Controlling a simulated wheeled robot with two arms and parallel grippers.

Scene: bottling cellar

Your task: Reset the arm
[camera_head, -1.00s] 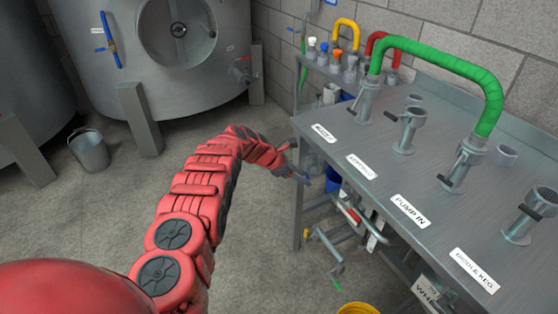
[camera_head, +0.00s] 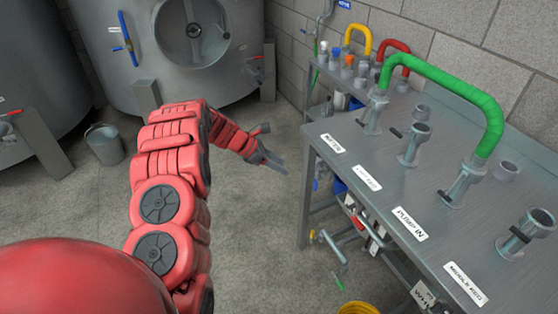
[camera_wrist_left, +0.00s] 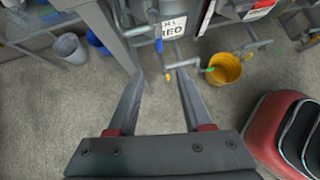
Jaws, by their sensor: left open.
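My left arm is red with grey joints and reaches out over the floor in the head view. My left gripper (camera_head: 274,162) is beyond the table's left end and points to the right. It is open, with nothing between its fingers. The left wrist view shows its two grey fingers (camera_wrist_left: 158,95) spread apart above the concrete floor. My right gripper is not in view.
The steel table (camera_head: 395,190) on the right has a green hose (camera_head: 440,73) joining two ports. A yellow bucket (camera_wrist_left: 224,69) stands on the floor. Steel tanks (camera_head: 185,45) and a grey bucket (camera_head: 105,145) stand at the back left. The floor between is clear.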

